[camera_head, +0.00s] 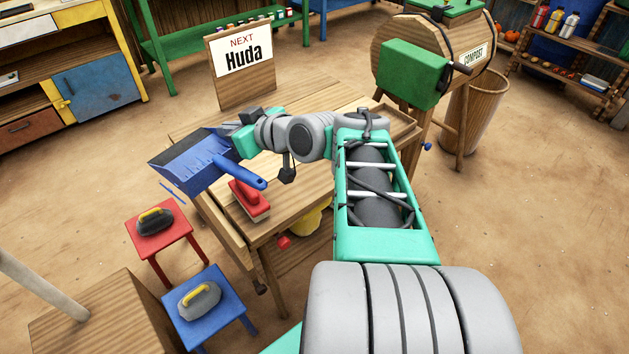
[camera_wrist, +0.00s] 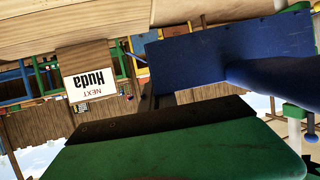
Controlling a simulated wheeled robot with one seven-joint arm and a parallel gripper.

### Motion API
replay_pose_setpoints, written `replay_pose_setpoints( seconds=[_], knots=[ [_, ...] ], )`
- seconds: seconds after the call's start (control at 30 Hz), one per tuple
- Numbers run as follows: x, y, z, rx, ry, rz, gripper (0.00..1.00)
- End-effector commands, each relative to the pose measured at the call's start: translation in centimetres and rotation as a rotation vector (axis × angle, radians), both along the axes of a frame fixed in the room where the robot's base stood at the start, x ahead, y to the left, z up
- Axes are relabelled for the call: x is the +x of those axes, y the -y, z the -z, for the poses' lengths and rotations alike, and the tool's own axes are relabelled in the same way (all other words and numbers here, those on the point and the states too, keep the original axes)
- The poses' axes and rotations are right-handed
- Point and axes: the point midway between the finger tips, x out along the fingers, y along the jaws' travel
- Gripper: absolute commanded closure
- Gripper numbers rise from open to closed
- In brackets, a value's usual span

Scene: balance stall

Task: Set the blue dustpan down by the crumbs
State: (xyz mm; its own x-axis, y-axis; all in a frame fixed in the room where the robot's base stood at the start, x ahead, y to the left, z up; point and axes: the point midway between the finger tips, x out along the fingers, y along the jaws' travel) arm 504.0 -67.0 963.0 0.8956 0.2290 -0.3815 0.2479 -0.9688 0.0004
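The blue dustpan (camera_head: 188,165) is tilted in the air over the left edge of the wooden table, its handle reaching right above the red brush. My gripper (camera_head: 236,127) is at the far side of the pan and appears shut on it; the pan partly hides the fingertips. In the wrist view the dustpan (camera_wrist: 225,52) fills the upper right, close to a green part with a dark edge (camera_wrist: 175,145), which looks like a finger of my gripper. I cannot make out any crumbs.
The table (camera_head: 290,222) holds the red brush (camera_head: 249,199) and a "Huda" sign (camera_head: 241,62). A red stool (camera_head: 177,232) and a blue stool (camera_head: 228,305) stand left, each bearing a yellow-handled object. A compost drum (camera_head: 400,50) is behind. Open floor lies left.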

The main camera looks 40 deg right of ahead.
Motion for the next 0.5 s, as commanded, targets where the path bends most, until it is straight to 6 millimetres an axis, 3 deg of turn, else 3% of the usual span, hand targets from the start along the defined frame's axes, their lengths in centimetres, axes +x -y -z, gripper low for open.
replay_pose_setpoints(
  seconds=[0.03,0.17,0.3,0.4,0.5],
  knots=[
    [-0.3,3.2,1.1,0.005,-0.003,0.036,1.00],
    [-2.6,11.0,2.9,0.008,-0.004,0.090,1.00],
    [-7.5,19.2,4.7,0.006,-0.001,0.148,1.00],
    [-11.7,23.6,5.7,0.005,0.000,0.182,1.00],
    [-15.3,26.4,6.3,0.003,-0.001,0.205,1.00]
  ],
)
